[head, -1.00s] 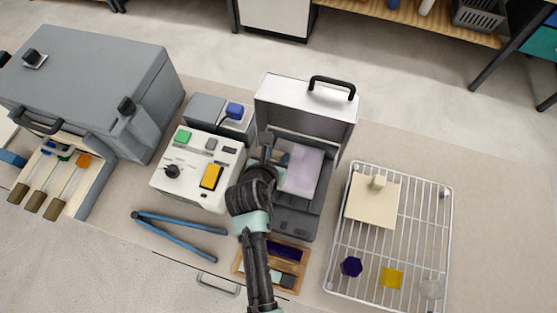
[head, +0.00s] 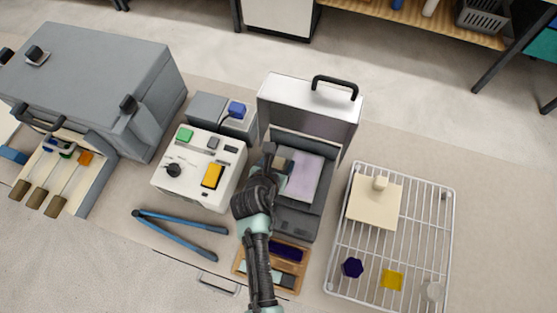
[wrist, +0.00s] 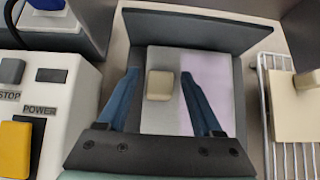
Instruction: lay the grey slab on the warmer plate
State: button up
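The warmer (head: 296,221) stands with its lid (head: 308,105) up. Inside it, a pale lilac surface (head: 306,176) shows in the head view; I cannot tell whether it is the plate or a separate piece. In the wrist view a flat grey slab (wrist: 160,119) with a beige knob (wrist: 160,85) lies in the warmer, its right side meeting the lilac area (wrist: 211,90). My gripper (wrist: 160,75) is over the slab, its blue fingers apart on both sides of the knob, with a gap at each side. My arm hides part of the warmer's left side in the head view.
A control box (head: 199,167) with a yellow button stands left of the warmer. A wire rack (head: 342,244) at right holds a cream slab (head: 374,207) with a knob and small pieces. Blue tongs (head: 180,222) and a wooden tray (head: 242,275) lie in front.

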jog(key=shift+r, duration=0.1)
jog(key=v, duration=1.2)
dwell(0.4)
